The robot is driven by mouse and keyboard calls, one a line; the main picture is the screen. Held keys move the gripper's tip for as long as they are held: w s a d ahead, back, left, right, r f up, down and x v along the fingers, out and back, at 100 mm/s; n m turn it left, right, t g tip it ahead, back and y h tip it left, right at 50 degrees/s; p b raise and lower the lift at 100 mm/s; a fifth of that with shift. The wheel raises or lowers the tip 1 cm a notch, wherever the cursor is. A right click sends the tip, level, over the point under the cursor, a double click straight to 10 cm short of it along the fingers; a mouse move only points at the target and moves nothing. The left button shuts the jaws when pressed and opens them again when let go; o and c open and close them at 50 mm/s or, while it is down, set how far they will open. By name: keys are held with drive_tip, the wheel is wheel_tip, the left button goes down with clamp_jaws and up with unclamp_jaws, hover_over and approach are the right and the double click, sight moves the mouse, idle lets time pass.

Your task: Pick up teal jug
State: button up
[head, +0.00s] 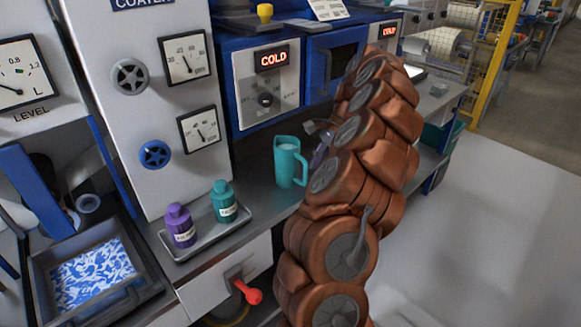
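The teal jug (287,163) stands upright on the grey counter, below the blue machine with the COLD display. Its handle faces right, toward my arm. My copper-coloured arm rises through the middle of the head view, just right of the jug, and hides the counter behind it. A small grey and purple part (321,140) shows at the arm's left edge beside the jug; it may belong to my gripper. The gripper's fingers cannot be made out, and I see no contact with the jug.
A metal tray (206,243) left of the jug holds a purple bottle (180,226) and a teal bottle (223,202). A red-knobbed lever (247,292) sticks out below the counter. Open floor lies right.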

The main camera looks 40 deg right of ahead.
sight(305, 182)
drive_tip(key=a, duration=0.2)
drive_tip(key=w+a, duration=0.1)
drive_tip(key=a, duration=0.1)
drive_tip(key=shift+w+a+p, duration=0.2)
drive_tip(key=shift+a+p, duration=0.1)
drive_tip(key=shift+p, duration=0.1)
drive_tip(key=shift+a+f, duration=0.15)
drive_tip(key=shift+f, duration=0.4)
clamp_jaws()
